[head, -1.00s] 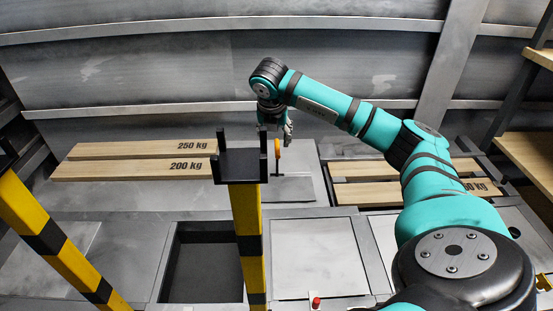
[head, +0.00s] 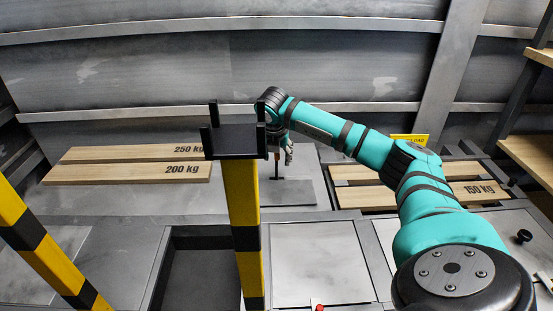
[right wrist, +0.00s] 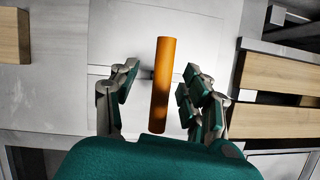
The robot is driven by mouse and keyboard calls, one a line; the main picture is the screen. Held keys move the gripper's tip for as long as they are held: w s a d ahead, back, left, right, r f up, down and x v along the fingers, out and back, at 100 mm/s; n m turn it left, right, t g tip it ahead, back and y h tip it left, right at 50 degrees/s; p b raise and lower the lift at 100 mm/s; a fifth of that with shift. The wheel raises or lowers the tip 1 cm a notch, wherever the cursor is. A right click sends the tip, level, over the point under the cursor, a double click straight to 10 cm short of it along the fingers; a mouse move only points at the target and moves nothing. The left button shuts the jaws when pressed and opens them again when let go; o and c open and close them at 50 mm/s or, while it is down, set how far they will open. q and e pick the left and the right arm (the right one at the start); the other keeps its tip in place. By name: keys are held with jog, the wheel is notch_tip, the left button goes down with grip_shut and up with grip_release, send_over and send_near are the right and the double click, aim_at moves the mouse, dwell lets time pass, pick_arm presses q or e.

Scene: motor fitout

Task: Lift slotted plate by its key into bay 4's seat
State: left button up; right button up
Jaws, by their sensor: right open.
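The slotted plate (head: 290,193) is a flat grey plate lying on the grey deck behind the yellow-black post. The key stands upright on it; its thin dark stem (head: 276,172) shows in the head view, with the upper part mostly hidden by my gripper. In the right wrist view the key's orange handle (right wrist: 160,110) stands between the fingers, with a gap on both sides. My right gripper (head: 283,152) is open around the handle, not closed on it. No label for bay 4 is readable, so I cannot tell its seat. My left gripper is not in view.
A yellow-black post (head: 241,220) with a black forked top stands close left of my gripper; another post (head: 40,250) is farther left. Boards marked 250 kg and 200 kg (head: 125,172) lie at left. A dark open recess (head: 200,280) is in front. A wood-lined bay (head: 400,190) is right.

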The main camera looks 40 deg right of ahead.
grip_shut()
jog(key=shift+r, duration=0.15)
dwell(0.5)
